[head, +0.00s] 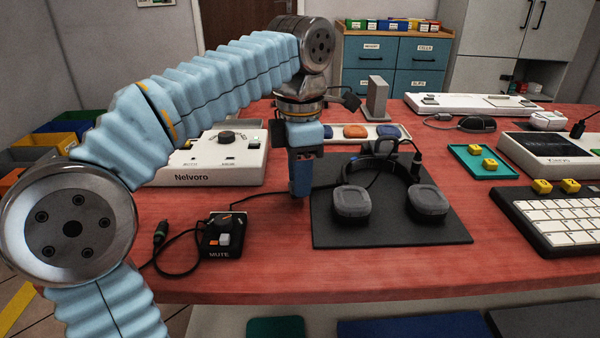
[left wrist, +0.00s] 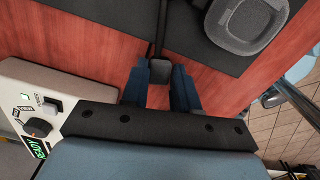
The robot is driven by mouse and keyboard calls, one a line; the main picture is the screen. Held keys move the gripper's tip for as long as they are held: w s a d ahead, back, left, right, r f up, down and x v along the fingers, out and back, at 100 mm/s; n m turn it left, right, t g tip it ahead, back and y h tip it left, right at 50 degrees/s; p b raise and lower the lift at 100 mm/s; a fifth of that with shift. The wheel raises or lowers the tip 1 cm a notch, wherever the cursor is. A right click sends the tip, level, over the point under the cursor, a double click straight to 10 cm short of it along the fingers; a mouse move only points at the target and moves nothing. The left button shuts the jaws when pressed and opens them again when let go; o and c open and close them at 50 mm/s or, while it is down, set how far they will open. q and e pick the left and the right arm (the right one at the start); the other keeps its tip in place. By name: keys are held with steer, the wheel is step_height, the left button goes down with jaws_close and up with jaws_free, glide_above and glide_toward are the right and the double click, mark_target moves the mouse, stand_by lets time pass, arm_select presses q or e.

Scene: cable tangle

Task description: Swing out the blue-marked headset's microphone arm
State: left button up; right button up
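The headset lies on a dark mat (head: 330,236), its two grey ear cups (head: 352,203) facing me; a blue tint shows on its headband (head: 384,146). My left gripper (head: 300,192) points down at the mat's left edge, left of the nearer-left ear cup, low over the red table. In the left wrist view, the left gripper (left wrist: 158,85) has its blue fingers on both sides of a small grey block, which looks like the microphone tip (left wrist: 158,96). A thin dark arm runs from it toward the headset. One ear cup (left wrist: 247,18) shows at the top right. My right gripper is out of view.
A black MUTE box (head: 222,236) with a cable stands left of the mat. The white Nelvoro unit (head: 215,168) is behind it. A keyboard (head: 560,222) and a teal tray (head: 480,165) lie to the right. The table front is bare.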

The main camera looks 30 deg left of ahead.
arm_select(q)
steer(key=o, duration=0.4)
steer(key=shift+r, duration=0.15)
step_height(320, 180, up, 14)
steer(key=p, duration=0.6)
steer(key=shift+f+p, duration=0.2)
steer(key=shift+p, duration=0.1)
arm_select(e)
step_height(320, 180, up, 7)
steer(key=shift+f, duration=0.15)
